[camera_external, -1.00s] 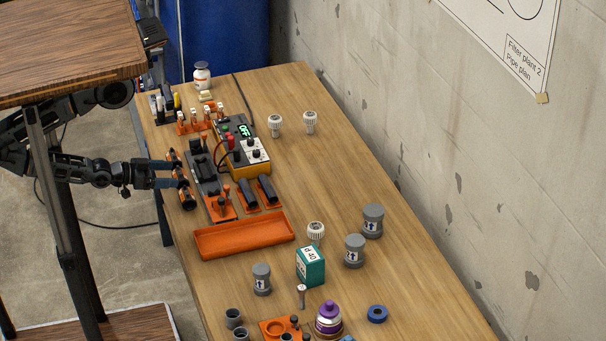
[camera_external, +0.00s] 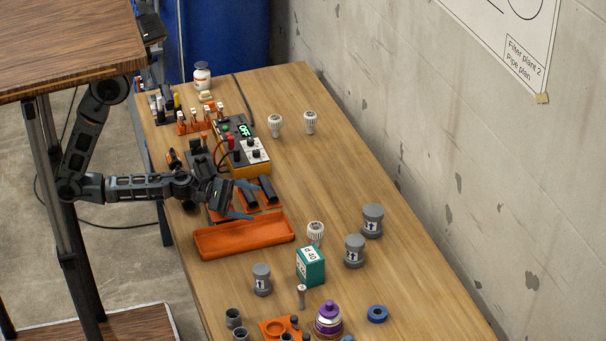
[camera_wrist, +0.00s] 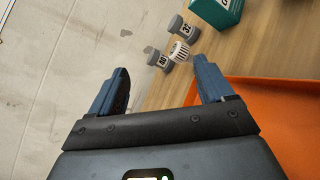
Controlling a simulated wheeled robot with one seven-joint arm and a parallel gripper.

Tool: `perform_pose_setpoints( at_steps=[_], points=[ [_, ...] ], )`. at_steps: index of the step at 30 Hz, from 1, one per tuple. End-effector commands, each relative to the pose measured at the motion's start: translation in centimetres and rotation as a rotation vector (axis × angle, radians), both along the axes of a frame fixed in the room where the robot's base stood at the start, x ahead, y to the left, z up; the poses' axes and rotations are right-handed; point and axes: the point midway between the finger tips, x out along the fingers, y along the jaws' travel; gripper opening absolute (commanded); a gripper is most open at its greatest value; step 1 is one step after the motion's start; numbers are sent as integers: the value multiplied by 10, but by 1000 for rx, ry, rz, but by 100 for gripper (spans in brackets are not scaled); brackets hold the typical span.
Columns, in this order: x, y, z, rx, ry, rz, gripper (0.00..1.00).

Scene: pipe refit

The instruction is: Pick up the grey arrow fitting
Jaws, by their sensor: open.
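Three grey fittings with arrow labels stand upright on the wooden bench in the external view: one at the front (camera_external: 262,280), one right of the green box (camera_external: 354,251), and one farther right (camera_external: 372,221). My gripper (camera_external: 246,202) is open and empty above the bench, by the back edge of the orange tray, apart from all three. I cannot tell which of the three is meant.
The orange tray (camera_external: 244,236) is empty. A yellow meter (camera_external: 243,150) stands behind my gripper.

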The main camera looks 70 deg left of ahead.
Motion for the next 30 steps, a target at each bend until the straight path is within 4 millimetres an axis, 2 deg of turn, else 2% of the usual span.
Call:
perform_pose_setpoints(
  at_steps=[1,4,5,6,10,12,15,18,30],
  points=[
    [2,-34,2,-122,60,-110,81],
    [-4,-91,10,-347,206,-323,81],
    [-7,-105,7,-394,255,-382,81],
    [-10,-120,-6,-417,326,-449,81],
    [-24,-162,-26,-482,524,-632,81],
    [-31,-177,-33,-499,613,-703,81],
    [-31,-184,-50,-486,696,-738,81],
    [-32,-189,-56,-478,736,-755,81],
    [-28,-231,-57,-476,745,-757,81]
  ],
)
